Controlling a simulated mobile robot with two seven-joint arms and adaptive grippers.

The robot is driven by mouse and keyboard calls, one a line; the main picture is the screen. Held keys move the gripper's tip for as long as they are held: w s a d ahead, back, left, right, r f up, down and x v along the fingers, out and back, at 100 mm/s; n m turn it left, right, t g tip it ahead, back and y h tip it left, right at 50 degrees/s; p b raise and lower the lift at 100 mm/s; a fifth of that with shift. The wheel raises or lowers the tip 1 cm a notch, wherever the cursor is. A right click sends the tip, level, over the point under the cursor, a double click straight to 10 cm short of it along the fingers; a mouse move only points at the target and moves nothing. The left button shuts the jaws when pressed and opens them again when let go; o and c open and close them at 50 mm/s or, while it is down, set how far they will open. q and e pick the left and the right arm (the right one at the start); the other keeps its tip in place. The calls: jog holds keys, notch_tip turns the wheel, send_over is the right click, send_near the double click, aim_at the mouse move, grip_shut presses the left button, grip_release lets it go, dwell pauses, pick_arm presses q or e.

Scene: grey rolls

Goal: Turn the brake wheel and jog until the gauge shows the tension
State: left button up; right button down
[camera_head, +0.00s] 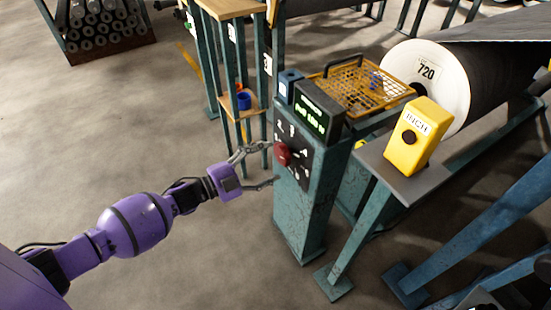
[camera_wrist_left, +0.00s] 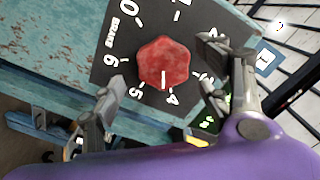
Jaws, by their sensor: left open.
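The red brake wheel (camera_head: 283,154) sits on a dark numbered dial plate on the side of a teal post. In the left wrist view the wheel (camera_wrist_left: 163,63) is close, with a pale mark at its lower edge between 4 and 5. My left gripper (camera_head: 272,163) is open, its fingers on either side of the wheel with visible gaps. The gauge (camera_head: 313,117) on top of the post has a lit green display, too small to read surely. The yellow INCH box (camera_head: 415,137) with a dark round button stands to the right. My right gripper does not show.
A large grey roll (camera_head: 440,80) marked 720 lies behind the INCH box. An orange mesh guard (camera_head: 365,85) is behind the gauge. A wooden-topped stand (camera_head: 232,8) with a blue cup (camera_head: 244,101) is behind the post.

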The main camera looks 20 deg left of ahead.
pick_arm(q)
jog(key=v, duration=0.8)
jog(key=shift+s+a, duration=0.2)
jog(key=shift+s, duration=0.05)
